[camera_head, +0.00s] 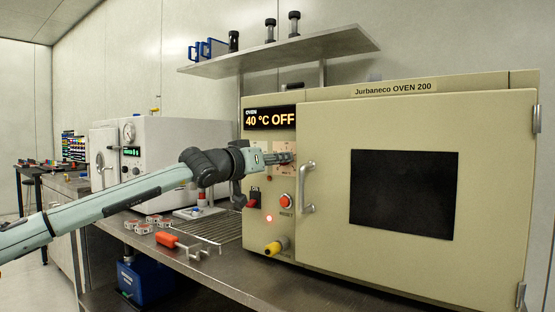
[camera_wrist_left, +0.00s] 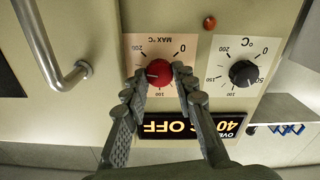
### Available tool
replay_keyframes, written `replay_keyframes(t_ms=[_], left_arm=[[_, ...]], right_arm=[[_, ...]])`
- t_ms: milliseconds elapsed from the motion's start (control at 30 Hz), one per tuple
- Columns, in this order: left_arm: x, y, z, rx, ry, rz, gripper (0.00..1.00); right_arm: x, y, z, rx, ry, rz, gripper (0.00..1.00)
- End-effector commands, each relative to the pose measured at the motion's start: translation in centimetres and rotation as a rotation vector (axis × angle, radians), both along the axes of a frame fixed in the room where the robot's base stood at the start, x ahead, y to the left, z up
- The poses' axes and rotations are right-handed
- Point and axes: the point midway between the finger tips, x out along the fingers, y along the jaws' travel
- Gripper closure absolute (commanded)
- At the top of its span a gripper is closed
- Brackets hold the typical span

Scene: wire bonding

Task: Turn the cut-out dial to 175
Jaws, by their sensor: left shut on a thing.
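The cut-out dial is a red knob (camera_wrist_left: 159,71) on a pale plate marked MAX °C, upside down in the left wrist view. Its scale runs from 0 to 200, and a light pointer mark shows on the knob's left side in that view; the exact value is too small to read. My left gripper (camera_wrist_left: 160,82) is shut on the red knob, one finger on either side. In the head view my left gripper (camera_head: 287,158) reaches the oven's control panel and mostly hides the dial. My right gripper is not in view.
A black dial (camera_wrist_left: 243,74) sits beside the red one. The oven display (camera_head: 270,119) reads 40 °C OFF. The door handle (camera_head: 307,188), a red button (camera_head: 286,199) and a yellow knob (camera_head: 274,248) are close by. An orange-handled tool (camera_head: 168,240) lies on the bench.

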Motion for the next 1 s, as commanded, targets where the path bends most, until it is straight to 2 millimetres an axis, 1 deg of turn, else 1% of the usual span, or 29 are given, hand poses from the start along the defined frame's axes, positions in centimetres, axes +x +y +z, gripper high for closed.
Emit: replay_keyframes(t_ms=[333, 367, 400, 767, 867, 1000], left_arm=[[0.0, 0.0, 0.0, 0.001, -0.001, 0.0, 1.0], [0.0, 0.0, 0.0, 0.001, -0.001, 0.0, 0.7], [0.0, 0.0, 0.0, 0.0, 0.0, 0.0, 0.65], [-0.3, 0.3, 0.0, -0.001, 0.001, 0.0, 0.64], [-1.2, 0.9, 0.0, -0.002, 0.001, -0.001, 0.64], [-3.4, 2.7, 0.0, -0.001, -0.001, 0.0, 0.64]], right_arm=[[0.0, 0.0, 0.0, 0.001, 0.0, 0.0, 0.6], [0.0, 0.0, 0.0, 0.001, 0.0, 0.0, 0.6], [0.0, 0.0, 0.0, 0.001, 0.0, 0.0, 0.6], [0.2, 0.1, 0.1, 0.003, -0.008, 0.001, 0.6], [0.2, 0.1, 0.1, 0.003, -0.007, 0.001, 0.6], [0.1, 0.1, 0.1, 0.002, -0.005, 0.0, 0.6]])
